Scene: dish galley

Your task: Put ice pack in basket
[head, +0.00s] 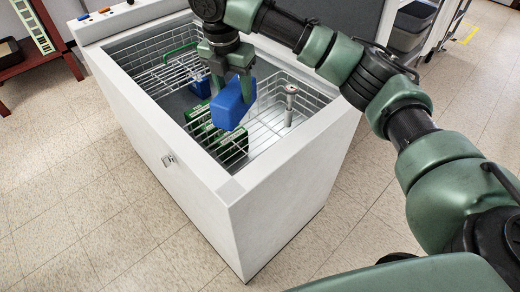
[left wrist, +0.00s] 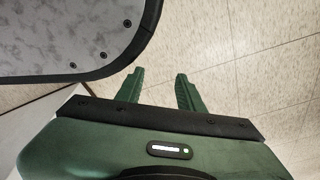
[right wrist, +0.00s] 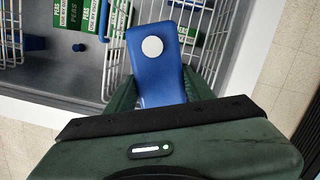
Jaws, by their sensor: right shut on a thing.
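My right gripper (head: 232,84) is shut on a blue ice pack (head: 230,108), which hangs tilted over the open white freezer chest. In the right wrist view the ice pack (right wrist: 156,75) sits between the two fingers and shows a round white spot. A white wire basket (head: 316,98) lies below and around it at the chest's near right part; the pack appears above the basket, and I cannot tell the exact height. Another wire basket (head: 150,60) with a green handle is at the far left. My left gripper (left wrist: 160,76) is open and empty above the floor.
Green pea boxes (head: 232,142) stand in the chest, and another blue object (head: 201,87) lies on its grey floor. A metal post with a round head (head: 290,97) rises at the right. The chest's white rim (head: 280,150) surrounds the opening. Tiled floor lies around it.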

